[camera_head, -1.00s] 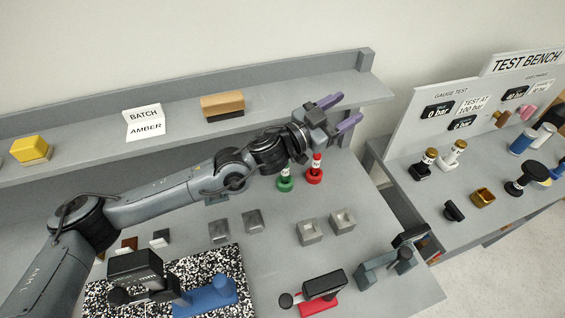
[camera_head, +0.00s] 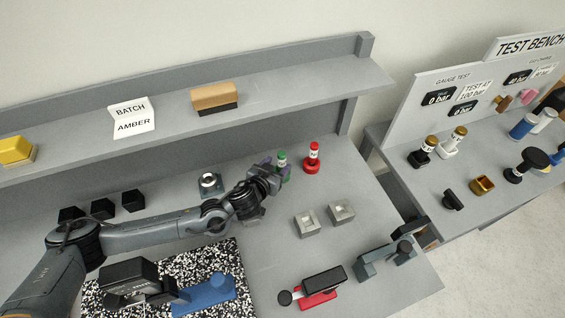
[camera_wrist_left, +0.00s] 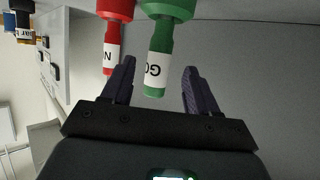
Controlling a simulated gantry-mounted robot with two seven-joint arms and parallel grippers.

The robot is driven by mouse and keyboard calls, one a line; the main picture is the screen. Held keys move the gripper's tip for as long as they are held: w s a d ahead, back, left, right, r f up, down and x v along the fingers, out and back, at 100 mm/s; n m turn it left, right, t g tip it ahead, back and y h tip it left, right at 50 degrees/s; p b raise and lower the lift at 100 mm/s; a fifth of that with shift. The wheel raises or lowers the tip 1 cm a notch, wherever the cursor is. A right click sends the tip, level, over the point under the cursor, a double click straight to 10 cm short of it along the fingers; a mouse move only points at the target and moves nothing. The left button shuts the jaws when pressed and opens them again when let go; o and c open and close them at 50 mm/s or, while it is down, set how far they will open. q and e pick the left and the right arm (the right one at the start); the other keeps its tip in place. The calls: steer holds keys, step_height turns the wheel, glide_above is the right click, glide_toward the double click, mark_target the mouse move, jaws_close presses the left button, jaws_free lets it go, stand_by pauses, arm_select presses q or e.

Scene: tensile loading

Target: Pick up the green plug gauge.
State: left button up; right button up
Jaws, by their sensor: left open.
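The green plug gauge (camera_head: 281,161) stands on the bench towards the back, with a green handle and a white label. Its base is hidden behind my left gripper (camera_head: 274,173) in the head view. In the left wrist view the green plug gauge (camera_wrist_left: 158,55), labelled "GO", shows between the two purple fingers of my left gripper (camera_wrist_left: 158,68). These fingers are open, with a gap visible on both sides of the gauge. The red plug gauge (camera_head: 313,160) stands just to the right; it also shows in the left wrist view (camera_wrist_left: 112,40), outside the fingers. My right gripper is not in view.
Two grey square blocks (camera_head: 341,212) lie front right of the gauges. A round metal fitting (camera_head: 210,184) is to the left. A shelf (camera_head: 290,90) runs behind. A speckled mat (camera_head: 230,262) and a red-based tool (camera_head: 318,298) are in front.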

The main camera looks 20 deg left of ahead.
arm_select(q)
steer(key=shift+f+x, duration=0.2)
steer(key=shift+x, duration=1.35)
steer(key=shift+f+x, duration=0.15)
steer(key=shift+x, duration=1.35)
steer(key=shift+s, duration=0.2)
steer(key=shift+c, duration=0.3)
steer(key=c, duration=1)
jaws_close()
steer(key=shift+r, duration=0.15)
